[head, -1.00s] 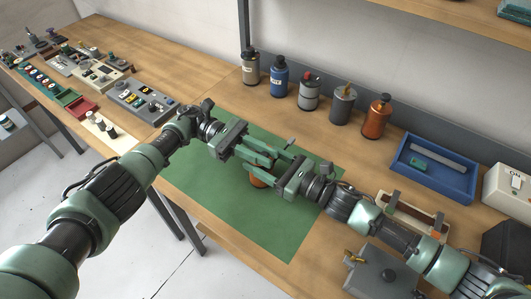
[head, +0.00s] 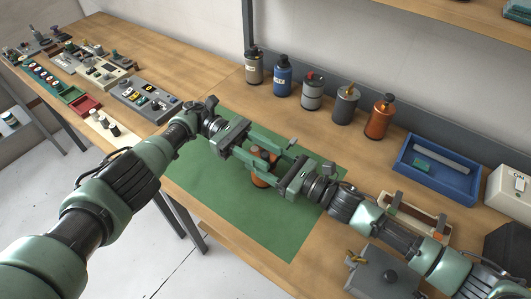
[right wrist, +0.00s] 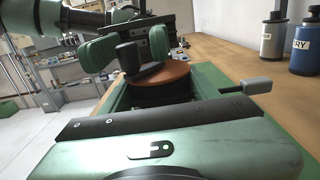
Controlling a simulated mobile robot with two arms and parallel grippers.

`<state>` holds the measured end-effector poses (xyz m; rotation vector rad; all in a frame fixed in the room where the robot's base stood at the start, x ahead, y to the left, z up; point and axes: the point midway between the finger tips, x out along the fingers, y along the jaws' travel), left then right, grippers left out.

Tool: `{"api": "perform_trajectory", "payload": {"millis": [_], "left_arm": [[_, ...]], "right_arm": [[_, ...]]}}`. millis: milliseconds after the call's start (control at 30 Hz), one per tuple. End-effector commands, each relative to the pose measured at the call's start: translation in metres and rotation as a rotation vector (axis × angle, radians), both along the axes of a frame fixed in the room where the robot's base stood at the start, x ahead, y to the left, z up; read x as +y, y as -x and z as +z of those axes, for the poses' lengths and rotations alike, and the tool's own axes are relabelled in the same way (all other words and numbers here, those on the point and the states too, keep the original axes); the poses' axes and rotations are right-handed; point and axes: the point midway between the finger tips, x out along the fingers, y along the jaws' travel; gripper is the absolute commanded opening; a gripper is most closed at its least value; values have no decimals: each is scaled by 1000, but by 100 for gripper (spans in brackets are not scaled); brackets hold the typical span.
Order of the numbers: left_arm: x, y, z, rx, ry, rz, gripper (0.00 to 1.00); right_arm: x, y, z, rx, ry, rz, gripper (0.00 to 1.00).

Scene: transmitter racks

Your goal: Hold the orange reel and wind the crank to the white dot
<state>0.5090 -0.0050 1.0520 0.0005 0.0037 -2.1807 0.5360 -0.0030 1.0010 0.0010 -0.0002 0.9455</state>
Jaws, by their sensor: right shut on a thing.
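The orange reel (head: 262,180) stands upright on the green mat (head: 215,205), partly hidden by my grippers. The right wrist view shows its orange-brown top (right wrist: 172,76) with a dark crank piece (right wrist: 132,56) above it. My right gripper (head: 268,172) comes in from the right, low, and is shut on the reel's body. My left gripper (head: 272,155) comes in from the left, above the reel. Its two green fingers stand apart on either side of the dark piece, with a gap visible. I cannot make out the white dot.
Several bottles and cans stand along the wall, including a blue one (head: 280,76) and an orange one (head: 380,118). A blue tray (head: 436,170) lies at right, with a grey box (head: 385,275) in front. Switch panels (head: 143,98) fill the left. The mat's front is clear.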

Motion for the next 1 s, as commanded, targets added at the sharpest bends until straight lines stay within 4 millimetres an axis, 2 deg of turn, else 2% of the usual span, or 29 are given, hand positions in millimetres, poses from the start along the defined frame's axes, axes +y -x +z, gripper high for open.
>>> {"api": "perform_trajectory", "payload": {"millis": [200,367,500,800,1000], "left_arm": [[-1,0,1,0,3,-3,40],[0,0,11,-2,5,-4,40],[1,2,27,-3,3,-4,40],[0,0,83,-3,2,-2,40],[0,0,99,-1,1,-1,40]], "right_arm": [[0,-1,0,0,0,-2,0],[0,-1,0,0,0,-2,0],[-1,-1,0,-1,1,-3,0],[-1,-1,0,-1,1,-3,0],[-1,-2,0,-1,1,-3,0]]}}
